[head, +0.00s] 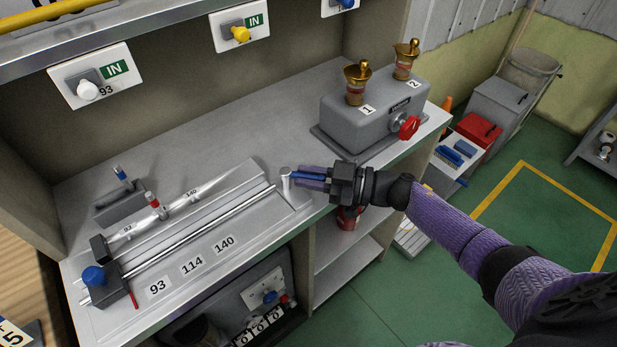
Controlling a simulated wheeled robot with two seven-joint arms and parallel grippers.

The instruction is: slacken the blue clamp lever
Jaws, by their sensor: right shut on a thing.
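The blue clamp lever (306,177) sticks out to the right from a small pale post (285,177) at the right end of the metal jig (190,225). My right gripper (301,178) reaches in from the right and is shut on the lever, with its purple fingers along the blue handle. The fingers hide part of the lever, so its exact angle is hard to tell. My left gripper is out of view.
A blue knob (93,275) and a short red lever (133,298) sit at the jig's left end.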

